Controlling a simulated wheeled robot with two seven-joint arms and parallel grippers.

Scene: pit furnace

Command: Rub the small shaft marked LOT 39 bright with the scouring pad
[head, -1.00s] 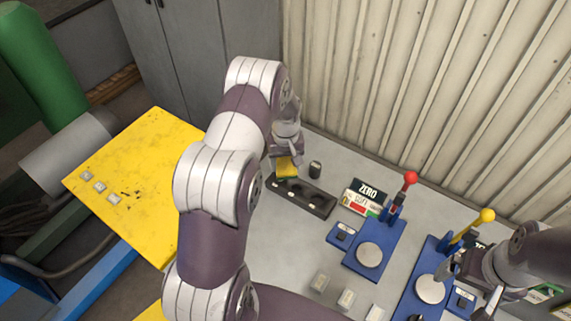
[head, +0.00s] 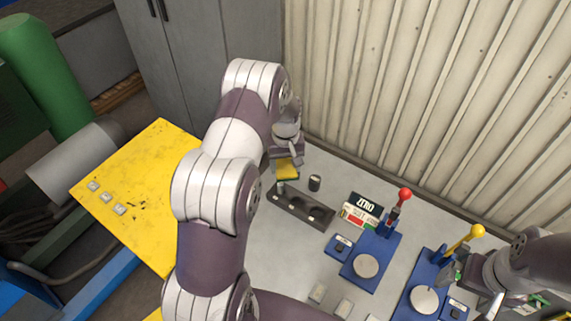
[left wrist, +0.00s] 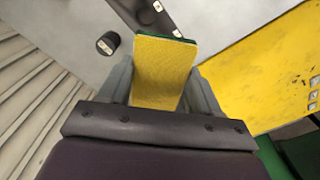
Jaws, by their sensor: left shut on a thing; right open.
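My left gripper (head: 287,158) is shut on the scouring pad (head: 286,171), yellow with a green layer; the pad also fills the middle of the left wrist view (left wrist: 162,75). The pad is over the left end of a dark rack (head: 318,216) with round recesses. A small grey piece (head: 281,187) shows just below the pad at that end; I cannot tell whether they touch. No LOT 39 marking is readable, so I cannot tell which piece is that shaft. My right gripper (head: 472,288) is open at the lower right, near a blue fixture.
A short black cylinder (head: 314,183) stands behind the rack. Blue fixtures with a red-knobbed lever (head: 404,194) and a yellow-knobbed lever (head: 476,231) stand to the right. A ZERO sign (head: 365,204) is between. A yellow plate (head: 150,160) with small tags lies left.

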